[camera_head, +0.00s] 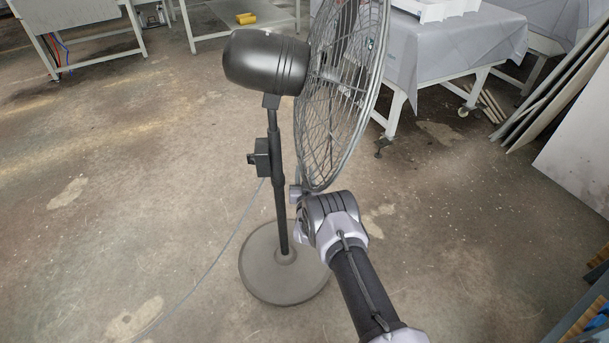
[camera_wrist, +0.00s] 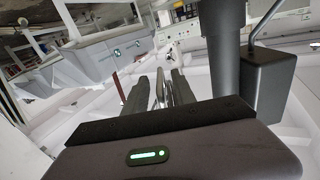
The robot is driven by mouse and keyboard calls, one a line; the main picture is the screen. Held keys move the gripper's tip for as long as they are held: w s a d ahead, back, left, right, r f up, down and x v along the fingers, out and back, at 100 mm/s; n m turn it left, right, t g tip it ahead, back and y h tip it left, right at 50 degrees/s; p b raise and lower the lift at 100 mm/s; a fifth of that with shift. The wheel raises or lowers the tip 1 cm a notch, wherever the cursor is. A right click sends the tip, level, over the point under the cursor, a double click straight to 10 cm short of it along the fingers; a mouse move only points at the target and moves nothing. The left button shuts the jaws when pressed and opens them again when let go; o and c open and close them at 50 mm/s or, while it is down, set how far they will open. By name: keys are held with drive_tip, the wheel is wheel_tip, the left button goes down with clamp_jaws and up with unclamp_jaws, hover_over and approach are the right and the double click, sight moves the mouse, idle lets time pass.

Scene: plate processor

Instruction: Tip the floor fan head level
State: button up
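The floor fan stands in the head view. Its dark motor housing (camera_head: 265,62) sits on a thin pole (camera_head: 279,185) above a round grey base (camera_head: 262,270). The wire cage (camera_head: 335,110) faces right, its top leaning to the right. In the wrist view, a thick grey post (camera_wrist: 225,50) and a dark box (camera_wrist: 268,85) stand just right of my gripper; they look like the fan's pole and its box. My gripper (camera_wrist: 160,76) has its fingers apart, with narrow light strips between them. In the head view my wrist is beside the cage's lower edge, and the fingers are hidden.
A grey-covered table (camera_head: 455,50) with a white tray stands behind the fan. Panels (camera_head: 560,85) lean at the right. A work table (camera_head: 75,15) is at the upper left. A cable (camera_head: 218,262) runs over the floor. Floor left of the fan is clear.

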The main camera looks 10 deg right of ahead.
clamp_jaws()
drive_tip(key=shift+d, duration=0.1)
idle(1.2)
